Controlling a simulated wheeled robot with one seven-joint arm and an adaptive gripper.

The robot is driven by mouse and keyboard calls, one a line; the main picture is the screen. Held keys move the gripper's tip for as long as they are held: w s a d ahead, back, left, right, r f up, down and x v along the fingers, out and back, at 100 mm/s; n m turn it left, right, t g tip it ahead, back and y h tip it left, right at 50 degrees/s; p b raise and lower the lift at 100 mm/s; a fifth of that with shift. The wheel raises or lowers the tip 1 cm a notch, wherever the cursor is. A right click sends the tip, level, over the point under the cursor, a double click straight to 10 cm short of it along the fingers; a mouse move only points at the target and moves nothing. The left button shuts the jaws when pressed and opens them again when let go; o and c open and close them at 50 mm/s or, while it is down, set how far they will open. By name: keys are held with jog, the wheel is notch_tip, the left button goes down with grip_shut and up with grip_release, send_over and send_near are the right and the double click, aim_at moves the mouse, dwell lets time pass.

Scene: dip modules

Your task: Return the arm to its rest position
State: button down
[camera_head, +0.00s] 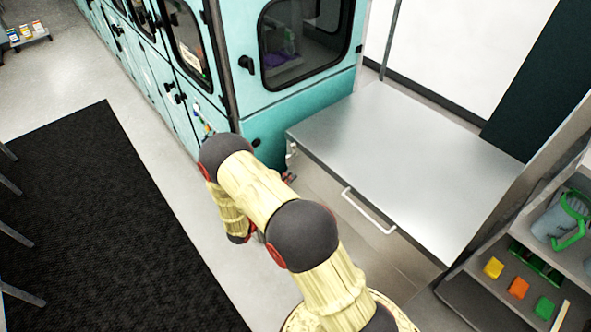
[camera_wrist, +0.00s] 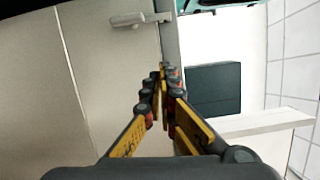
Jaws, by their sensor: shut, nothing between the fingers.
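My arm shows in the head view, bent in front of the steel-topped cabinet (camera_head: 400,165), with its elbow raised and the forearm hanging beyond it. My gripper (camera_wrist: 168,70) is in the wrist view; its two yellow and black fingers come together at the tips, shut with nothing between them. In the head view the gripper is mostly hidden behind my arm, and I cannot make it out clearly. The fingers point along pale panels with a light handle (camera_wrist: 140,20); I cannot tell how far away these are.
A teal cabinet row (camera_head: 300,105) with dark windows stands behind my arm. A shelf rack (camera_head: 510,245) at the right holds a grey-green jug (camera_head: 561,218) and yellow (camera_head: 493,268), orange (camera_head: 518,287) and green (camera_head: 544,308) blocks. A black mat (camera_head: 100,230) lies on open floor at the left.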

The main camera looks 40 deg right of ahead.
jog(key=shift+v, duration=0.9)
jog(key=shift+w+a, duration=0.1)
jog(key=shift+w, duration=0.05)
